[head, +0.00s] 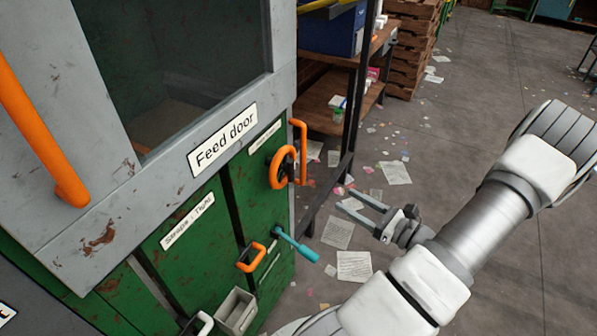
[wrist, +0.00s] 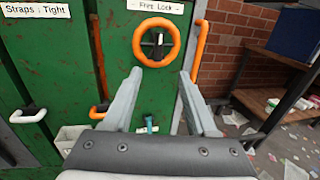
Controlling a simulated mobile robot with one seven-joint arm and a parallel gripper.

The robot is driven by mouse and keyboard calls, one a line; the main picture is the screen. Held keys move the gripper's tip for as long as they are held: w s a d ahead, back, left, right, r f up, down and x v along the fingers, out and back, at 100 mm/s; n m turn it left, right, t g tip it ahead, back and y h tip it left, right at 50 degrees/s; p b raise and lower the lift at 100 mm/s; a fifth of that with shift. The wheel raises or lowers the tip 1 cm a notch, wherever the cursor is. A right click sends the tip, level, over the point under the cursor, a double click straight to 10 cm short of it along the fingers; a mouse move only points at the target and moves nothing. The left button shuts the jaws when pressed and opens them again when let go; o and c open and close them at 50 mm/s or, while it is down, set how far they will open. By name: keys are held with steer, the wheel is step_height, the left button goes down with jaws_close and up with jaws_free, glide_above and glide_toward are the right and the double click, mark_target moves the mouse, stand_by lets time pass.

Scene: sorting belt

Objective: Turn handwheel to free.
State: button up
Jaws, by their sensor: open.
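The orange handwheel (head: 273,172) is on the green cabinet front, below a small white label (head: 265,137). In the wrist view the handwheel (wrist: 177,44) is seen face on, with a dark hub and a pale mark inside its ring. The label above it (wrist: 155,6) seems to read "Free Lock". My gripper (head: 346,200) is open and empty, to the right of the wheel and apart from it. In the wrist view its fingertips (wrist: 160,73) point at the panel just below the wheel.
A vertical orange handle (wrist: 198,60) stands right of the wheel. A teal lever (head: 296,244) sticks out below it, beside an orange pull handle (head: 251,257). A grey bin (head: 236,311) hangs lower. A shelf (head: 322,112) stands behind; papers litter the open floor.

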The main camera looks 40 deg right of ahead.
mark_target(294, 170)
steer(key=w+a, duration=0.1)
steer(key=w, duration=0.4)
steer(key=w+a, duration=0.1)
steer(key=w, duration=0.5)
steer(key=w+a+b, duration=0.1)
steer(key=w, duration=0.4)
steer(key=shift+w+a, duration=0.2)
steer(key=shift+w, duration=0.2)
jaws_close()
